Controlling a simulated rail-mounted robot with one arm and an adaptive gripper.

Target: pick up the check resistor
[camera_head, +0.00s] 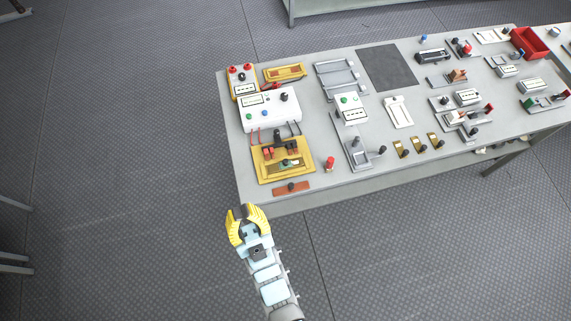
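I cannot tell for sure which part is the check resistor; no label is readable at this size. Small candidates near the front left of the grey table (345,190) are a brown strip with a dark knob (291,188) and a small red-topped piece (329,165). Just behind them lies a yellow tray (300,171) with red and black parts on it. My gripper (247,209), with yellow fingers, is off the table's front left corner, apart from all these things. Its fingers look spread, with nothing seen between them.
A white box with knobs (270,112) stands behind the yellow tray, with leads in front of it. Several brass pieces (401,148) and grey fixtures fill the middle and right. A dark mat (388,67) lies bare at the back. A red bin (529,43) is at the far right.

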